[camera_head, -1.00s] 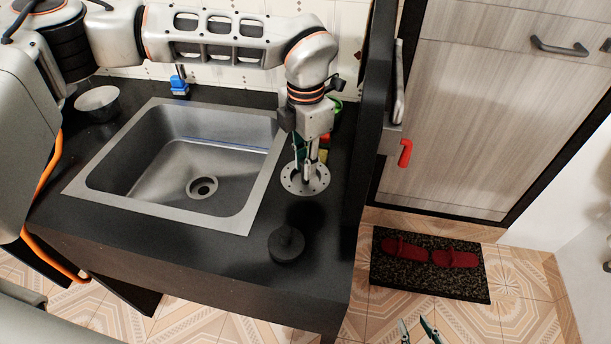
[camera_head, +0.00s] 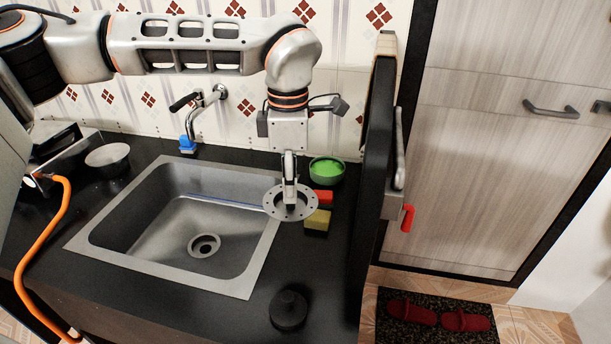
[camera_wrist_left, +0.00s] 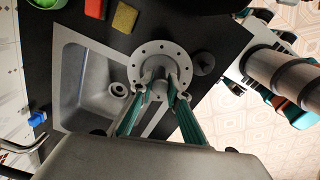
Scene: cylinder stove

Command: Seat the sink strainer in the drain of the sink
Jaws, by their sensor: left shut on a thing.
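The sink strainer (camera_head: 272,207) is a round metal disc with holes around its rim. My left gripper (camera_head: 290,200) is shut on its middle post and holds it above the counter, over the right rim of the sink (camera_head: 150,259). The left wrist view also shows the strainer (camera_wrist_left: 160,48) between the fingertips (camera_wrist_left: 160,88). The drain (camera_head: 204,246) is a dark round opening in the basin floor, left of and below the strainer in the head view. It is uncovered and also shows in the left wrist view (camera_wrist_left: 118,89). My right gripper is not clearly visible in the head view.
A black round stopper-like object (camera_head: 289,310) stands on the front counter. A red sponge (camera_head: 323,196), a yellow sponge (camera_head: 318,221) and a green-filled bowl (camera_head: 327,170) sit right of the sink. A faucet (camera_head: 207,112) stands behind it. A dark upright panel (camera_head: 375,150) borders the right side.

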